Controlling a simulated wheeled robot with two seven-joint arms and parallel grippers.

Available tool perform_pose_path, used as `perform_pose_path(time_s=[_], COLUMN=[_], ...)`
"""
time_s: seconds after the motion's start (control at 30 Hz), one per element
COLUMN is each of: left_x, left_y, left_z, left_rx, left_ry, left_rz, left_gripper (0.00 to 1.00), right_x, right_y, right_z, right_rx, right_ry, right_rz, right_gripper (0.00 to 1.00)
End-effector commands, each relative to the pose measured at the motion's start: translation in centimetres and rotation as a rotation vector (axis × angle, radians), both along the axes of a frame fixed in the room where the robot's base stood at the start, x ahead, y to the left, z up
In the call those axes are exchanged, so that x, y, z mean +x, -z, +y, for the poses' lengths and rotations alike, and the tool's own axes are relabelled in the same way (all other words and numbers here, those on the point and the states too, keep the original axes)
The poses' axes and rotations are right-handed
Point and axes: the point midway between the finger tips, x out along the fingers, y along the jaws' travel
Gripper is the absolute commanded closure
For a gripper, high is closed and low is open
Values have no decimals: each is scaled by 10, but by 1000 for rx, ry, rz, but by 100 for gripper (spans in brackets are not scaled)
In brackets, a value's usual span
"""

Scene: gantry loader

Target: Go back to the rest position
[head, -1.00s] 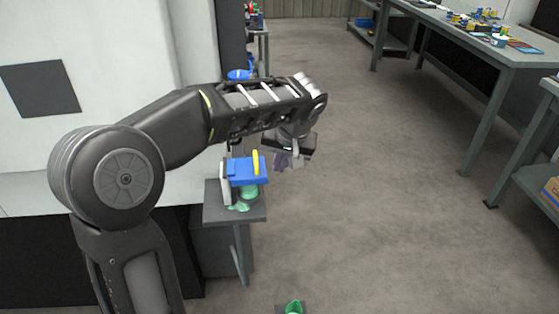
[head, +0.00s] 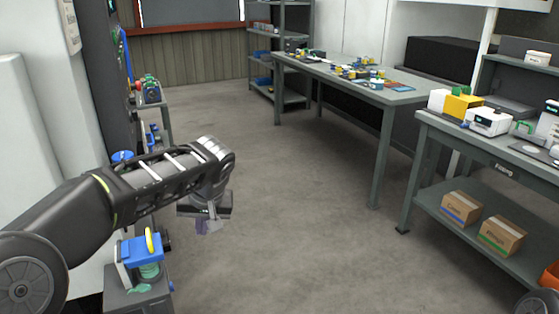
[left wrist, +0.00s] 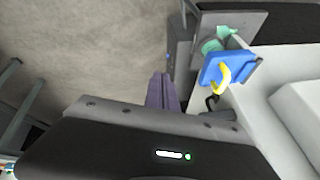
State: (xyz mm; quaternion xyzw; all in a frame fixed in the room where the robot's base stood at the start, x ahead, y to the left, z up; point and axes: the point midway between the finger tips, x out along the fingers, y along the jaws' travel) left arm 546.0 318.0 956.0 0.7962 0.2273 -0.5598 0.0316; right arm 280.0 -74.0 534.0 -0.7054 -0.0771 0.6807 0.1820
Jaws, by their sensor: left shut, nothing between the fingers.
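My left gripper (head: 211,226) hangs at the end of my left arm, pointing down over the bare floor in the head view. It is shut and empty. In the left wrist view its dark purplish fingers (left wrist: 161,92) are together with nothing between them. It is to the right of a small grey stand, apart from it. My right gripper is not in view.
A blue device with a yellow handle (head: 142,248) stands on the small grey stand at lower left; it also shows in the left wrist view (left wrist: 228,70). Workbenches (head: 372,96) line the right, with cardboard boxes (head: 462,207) on a lower shelf. The middle floor is clear.

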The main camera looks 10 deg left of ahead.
Motion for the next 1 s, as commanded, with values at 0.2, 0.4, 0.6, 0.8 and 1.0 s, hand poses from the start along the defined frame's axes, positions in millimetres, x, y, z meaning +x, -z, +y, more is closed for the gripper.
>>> perform_pose_path(time_s=[0.2, 0.4, 0.6, 0.8, 1.0], left_x=[22, 50, 16, -91, -209], left_y=[-1, 57, 185, 304, 364], left_z=[-16, -101, -196, -234, -240], left_rx=[-26, -196, -430, -566, -620], left_ry=[121, 406, 555, 464, 332], left_rz=[-62, -166, -189, -109, 81], left_gripper=[100, 100, 100, 100, 100], right_x=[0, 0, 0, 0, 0], right_y=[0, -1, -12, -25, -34], right_z=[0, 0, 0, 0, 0], right_rx=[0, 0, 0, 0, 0], right_ry=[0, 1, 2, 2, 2], right_rz=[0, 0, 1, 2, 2], right_gripper=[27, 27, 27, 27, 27])
